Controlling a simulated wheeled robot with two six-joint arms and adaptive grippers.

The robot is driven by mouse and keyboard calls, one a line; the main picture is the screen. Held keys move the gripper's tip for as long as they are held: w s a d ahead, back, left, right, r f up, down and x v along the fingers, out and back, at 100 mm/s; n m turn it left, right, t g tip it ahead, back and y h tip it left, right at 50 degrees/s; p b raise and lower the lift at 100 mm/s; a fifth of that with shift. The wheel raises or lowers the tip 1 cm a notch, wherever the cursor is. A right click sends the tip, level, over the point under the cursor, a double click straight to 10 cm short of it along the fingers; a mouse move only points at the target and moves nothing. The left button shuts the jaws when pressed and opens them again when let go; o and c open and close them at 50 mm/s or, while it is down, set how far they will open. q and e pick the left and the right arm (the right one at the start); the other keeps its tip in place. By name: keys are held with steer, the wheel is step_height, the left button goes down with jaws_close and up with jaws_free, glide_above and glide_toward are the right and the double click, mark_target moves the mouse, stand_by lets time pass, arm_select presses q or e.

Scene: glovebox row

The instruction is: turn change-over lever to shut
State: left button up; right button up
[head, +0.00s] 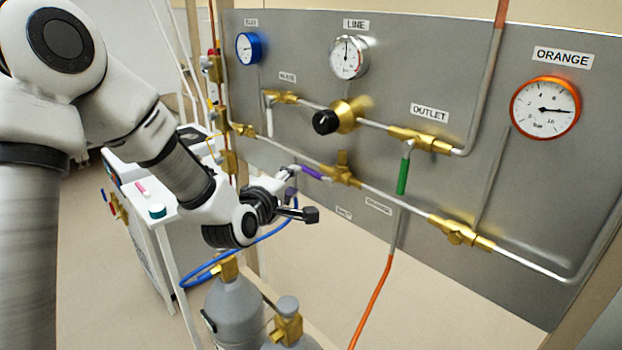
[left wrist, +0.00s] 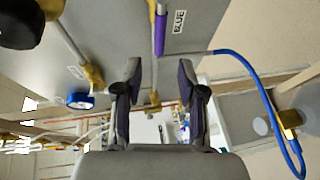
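The change-over lever has a purple handle (head: 312,172) on a brass valve body (head: 343,172) low on the grey panel. The handle points left, roughly along the pipe. In the left wrist view the purple handle (left wrist: 161,35) lies beyond the fingertips, beside a label reading BLUE (left wrist: 180,21). My left gripper (head: 298,193) is just left of and below the handle's end. In the left wrist view the left gripper (left wrist: 160,75) has its fingers apart with nothing between them. Two small labels (head: 378,205) below the valve are hard to read. My right gripper is not seen.
A green handle (head: 403,175) hangs under the outlet valve (head: 420,140). A black knob (head: 325,122) sticks out above the lever. Grey cylinders (head: 237,312) stand below my arm, with a blue hose (head: 205,272) beside them. A white cart (head: 155,225) is at left.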

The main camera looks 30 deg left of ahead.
mark_target(309, 173)
arm_select(q)
steer(key=w, duration=0.2)
steer(key=w+p, duration=0.1)
steer(key=w, duration=0.1)
steer(key=w+f+p, duration=0.1)
steer(key=w, duration=0.2)
steer(key=shift+w+d, duration=0.1)
steer(key=shift+d, duration=0.2)
steer(key=shift+w+a+f, duration=0.1)
steer(key=shift+a+f, duration=0.1)
steer(key=shift+a, duration=0.05)
steer(key=shift+d, duration=0.1)
steer(key=shift+d+r, duration=0.1)
jaws_close()
